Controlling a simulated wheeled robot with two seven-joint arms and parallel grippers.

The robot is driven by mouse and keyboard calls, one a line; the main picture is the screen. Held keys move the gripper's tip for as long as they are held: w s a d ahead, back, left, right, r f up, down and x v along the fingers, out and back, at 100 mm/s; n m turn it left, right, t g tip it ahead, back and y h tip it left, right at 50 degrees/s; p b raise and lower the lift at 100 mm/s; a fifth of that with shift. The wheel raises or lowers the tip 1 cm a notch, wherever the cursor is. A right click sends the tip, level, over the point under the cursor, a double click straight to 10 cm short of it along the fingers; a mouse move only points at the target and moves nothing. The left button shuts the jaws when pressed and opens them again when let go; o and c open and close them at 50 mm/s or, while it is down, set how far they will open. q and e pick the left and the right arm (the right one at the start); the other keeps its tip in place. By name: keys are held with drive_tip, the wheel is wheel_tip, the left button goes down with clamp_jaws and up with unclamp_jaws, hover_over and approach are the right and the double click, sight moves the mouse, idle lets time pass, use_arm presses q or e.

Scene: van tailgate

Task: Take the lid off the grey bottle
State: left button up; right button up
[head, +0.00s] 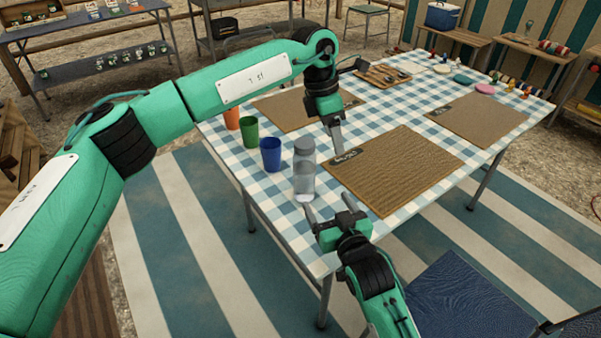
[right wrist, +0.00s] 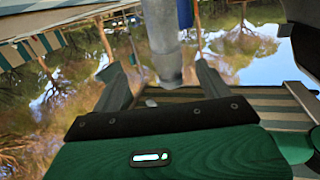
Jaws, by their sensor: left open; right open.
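The grey bottle (head: 304,178) stands upright at the near edge of the checked table, with its grey lid (head: 304,147) on top. My left gripper (head: 338,148) is open and points down, to the right of the bottle near lid height and apart from it in the picture. My right gripper (head: 329,207) is open, low and in front of the bottle near its base. In the right wrist view, a grey upright body that looks like the bottle (right wrist: 163,40) shows beyond and between the open fingers (right wrist: 158,72). Contact cannot be seen.
Blue (head: 270,155), green (head: 250,132) and orange (head: 232,117) cups stand left of the bottle on the table (head: 395,118). A brown mat (head: 395,170) lies to its right. A blue chair (head: 465,295) is at the lower right. My left arm spans above the cups.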

sight(302, 160)
use_arm(q)
drive_tip(key=w+a+r+y, duration=0.1)
drive_tip(key=a, duration=0.1)
drive_tip(key=w+a+r, duration=0.1)
drive_tip(key=a, duration=0.1)
drive_tip(key=w+a+r+y, duration=0.1)
drive_tip(key=a, duration=0.1)
drive_tip(key=shift+w+r+t+y, duration=0.25)
drive_tip(key=shift+r+t+y, duration=0.05)
drive_tip(key=shift+r+t, duration=0.1)
drive_tip(key=shift+a+r+n, duration=0.1)
drive_tip(key=shift+a+n, duration=0.05)
drive_tip(key=shift+n, duration=0.15)
use_arm(e)
drive_tip(key=shift+t+y, duration=0.3)
drive_tip(key=x, duration=0.5)
drive_tip(key=r+x, duration=0.1)
drive_tip(key=x, duration=1)
drive_tip(key=shift+s+a+r, duration=0.1)
drive_tip(key=shift+a+r, duration=0.1)
drive_tip(key=shift+r, duration=0.1)
drive_tip(key=shift+c, duration=0.2)
